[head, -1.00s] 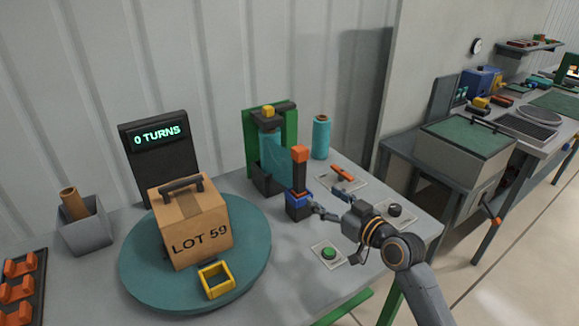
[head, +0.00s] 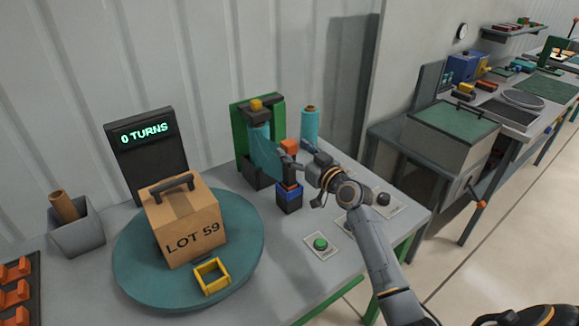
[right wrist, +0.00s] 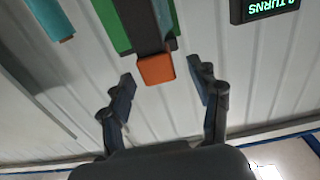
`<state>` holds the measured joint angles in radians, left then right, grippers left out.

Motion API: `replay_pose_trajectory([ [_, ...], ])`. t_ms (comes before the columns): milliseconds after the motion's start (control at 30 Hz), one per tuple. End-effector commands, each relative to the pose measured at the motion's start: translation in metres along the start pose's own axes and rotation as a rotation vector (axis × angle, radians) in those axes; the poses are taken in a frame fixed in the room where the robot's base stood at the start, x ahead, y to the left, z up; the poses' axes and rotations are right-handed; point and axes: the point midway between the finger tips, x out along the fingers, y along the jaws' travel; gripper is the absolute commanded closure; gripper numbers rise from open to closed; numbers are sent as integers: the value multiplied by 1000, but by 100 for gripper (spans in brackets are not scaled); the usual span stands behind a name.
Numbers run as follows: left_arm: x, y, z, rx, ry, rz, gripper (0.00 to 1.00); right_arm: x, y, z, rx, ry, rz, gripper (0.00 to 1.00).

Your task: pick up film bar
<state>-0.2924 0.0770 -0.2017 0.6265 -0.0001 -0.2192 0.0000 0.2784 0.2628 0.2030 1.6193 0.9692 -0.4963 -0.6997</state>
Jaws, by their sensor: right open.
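The film bar, a dark upright bar with an orange top (head: 289,147), stands in a dark holder with a blue band (head: 289,198). My right gripper (head: 293,160) is open at the bar's upper part and partly hides it in the head view. In the right wrist view, the orange top (right wrist: 156,70) lies between the spread fingers of the gripper (right wrist: 164,80), with a gap on each side. Teal film (head: 264,150) hangs in a green stand (head: 240,125) behind the bar. My left gripper is not in view.
A box marked LOT 59 (head: 184,228) and a yellow square frame (head: 212,276) sit on a teal turntable (head: 140,278). A spare teal roll (head: 309,125) stands behind my right gripper. A green button (head: 320,244) and a dark knob (head: 383,199) are near the table's right side.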

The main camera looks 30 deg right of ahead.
Motion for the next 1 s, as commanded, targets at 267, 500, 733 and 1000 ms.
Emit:
replay_pose_trajectory([
  [267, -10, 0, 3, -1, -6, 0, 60, 30, 2, -1, 1, 0, 0, 38],
  [500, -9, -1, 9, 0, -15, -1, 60, 31, 2, 0, -1, 0, 0, 38],
  [733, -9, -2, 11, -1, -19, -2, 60, 31, 2, 0, -1, 0, 0, 85],
  [1000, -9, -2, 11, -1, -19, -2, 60, 31, 2, -1, -1, 1, 1, 100],
])
